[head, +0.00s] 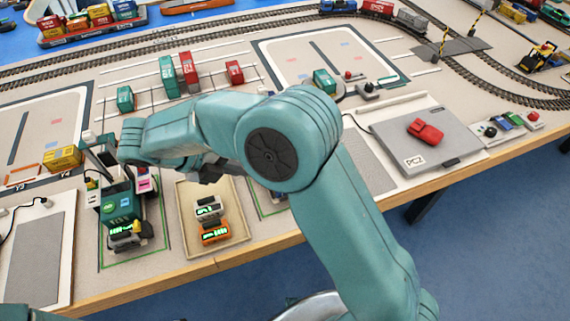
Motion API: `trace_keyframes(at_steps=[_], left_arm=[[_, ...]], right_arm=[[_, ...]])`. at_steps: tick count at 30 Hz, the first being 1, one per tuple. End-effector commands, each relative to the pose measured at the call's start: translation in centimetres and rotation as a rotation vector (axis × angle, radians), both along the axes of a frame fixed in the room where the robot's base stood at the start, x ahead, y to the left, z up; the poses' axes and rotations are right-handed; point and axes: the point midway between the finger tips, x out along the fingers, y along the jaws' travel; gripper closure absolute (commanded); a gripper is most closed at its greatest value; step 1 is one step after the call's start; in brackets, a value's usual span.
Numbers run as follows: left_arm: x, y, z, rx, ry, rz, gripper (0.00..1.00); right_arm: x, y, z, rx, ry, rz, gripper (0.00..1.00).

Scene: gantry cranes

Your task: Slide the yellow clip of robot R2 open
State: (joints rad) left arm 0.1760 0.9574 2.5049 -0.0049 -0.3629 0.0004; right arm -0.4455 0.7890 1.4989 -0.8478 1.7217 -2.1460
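A small teal robot unit (120,205) stands on a green-outlined pad at the left front of the table. Its label is too small to read surely as R2. A small yellow part (138,227) shows low on its right side; I cannot tell whether it is the clip, or whether it is open. My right arm (285,135) rises from the bottom right and bends left, its wrist above and beside the unit. Its gripper is small and partly hidden among dark parts there, so its fingers are unclear. My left gripper is out of view.
A tray (240,240) with two small display devices lies right of the unit. A grey laptop-like panel (395,150) with a red object (425,132) lies at the right. Toy containers (170,77), rail tracks and trains fill the back. The table's front edge is near.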

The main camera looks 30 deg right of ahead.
Motion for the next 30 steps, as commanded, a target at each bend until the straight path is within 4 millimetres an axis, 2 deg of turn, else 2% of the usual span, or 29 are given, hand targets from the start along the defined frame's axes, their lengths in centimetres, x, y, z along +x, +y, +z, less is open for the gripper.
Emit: trace_keyframes(at_steps=[10, 14, 17, 27, 30], left_arm=[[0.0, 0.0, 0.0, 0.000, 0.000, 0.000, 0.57], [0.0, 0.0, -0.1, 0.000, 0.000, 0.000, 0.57], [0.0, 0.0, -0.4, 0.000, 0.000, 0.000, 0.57], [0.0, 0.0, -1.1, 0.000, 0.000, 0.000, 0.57], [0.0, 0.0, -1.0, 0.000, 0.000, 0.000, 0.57]], right_arm=[[-0.5, 0.0, 0.0, 0.000, 0.000, 0.000, 1.00], [-0.6, -0.5, -0.5, -0.002, 0.001, -0.002, 1.00], [-0.8, -1.5, -1.6, 0.000, 0.003, -0.003, 1.00], [-1.8, -6.7, -6.5, -0.001, 0.002, -0.004, 1.00], [-2.1, -8.3, -6.8, 0.001, 0.000, -0.004, 1.00]])
